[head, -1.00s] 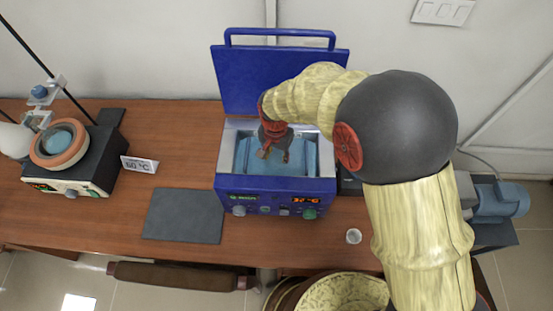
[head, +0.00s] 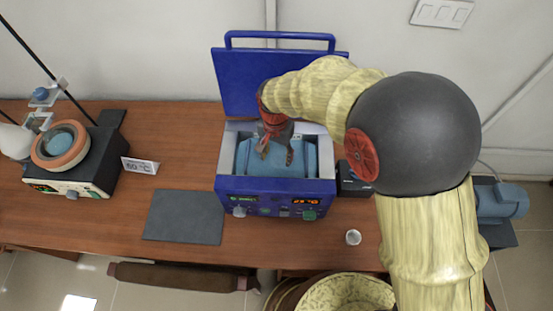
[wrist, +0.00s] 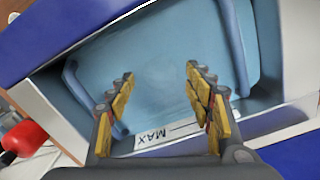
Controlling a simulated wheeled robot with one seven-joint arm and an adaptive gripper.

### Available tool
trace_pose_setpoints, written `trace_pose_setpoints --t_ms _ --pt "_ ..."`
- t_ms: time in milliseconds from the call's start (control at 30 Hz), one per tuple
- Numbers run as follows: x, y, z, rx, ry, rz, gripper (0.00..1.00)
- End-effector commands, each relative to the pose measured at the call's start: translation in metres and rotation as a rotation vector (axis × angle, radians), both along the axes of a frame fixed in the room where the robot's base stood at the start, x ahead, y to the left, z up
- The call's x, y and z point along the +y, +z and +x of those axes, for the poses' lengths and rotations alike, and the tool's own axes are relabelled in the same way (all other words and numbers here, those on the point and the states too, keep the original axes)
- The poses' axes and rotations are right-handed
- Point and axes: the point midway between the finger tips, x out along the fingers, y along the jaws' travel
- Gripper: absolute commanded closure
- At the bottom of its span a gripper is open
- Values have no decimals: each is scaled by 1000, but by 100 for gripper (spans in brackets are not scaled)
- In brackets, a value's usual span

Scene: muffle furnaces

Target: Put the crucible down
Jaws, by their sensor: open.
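My gripper (head: 277,155) is open over the blue machine's open basin (head: 248,158). In the wrist view its two fingers (wrist: 159,72) stand apart with nothing between them. Below them is the pale blue basin interior (wrist: 150,55), with a "MAX" label on its wall. No crucible shows in the basin in the wrist view, though the fingers and palm hide part of it. A small pale round cup (head: 353,237) stands on the wooden table, right of the machine and near the front edge. I cannot tell whether it is the crucible.
The machine's blue lid (head: 270,85) stands raised behind the basin. A dark grey mat (head: 184,216) lies bare to the left. Further left are a heater with an orange ring (head: 60,162) and a temperature sign (head: 140,166). A blue motor-like device (head: 500,200) is at right.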

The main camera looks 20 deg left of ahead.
Motion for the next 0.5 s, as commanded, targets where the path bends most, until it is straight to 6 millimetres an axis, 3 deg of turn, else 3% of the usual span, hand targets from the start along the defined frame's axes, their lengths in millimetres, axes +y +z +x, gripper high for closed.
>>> trace_pose_setpoints --t_ms 33,200,500 --pt "1 14 1 -2 0 3 48" --pt "1 48 1 -2 0 2 48" --pt "1 80 0 0 0 0 48"
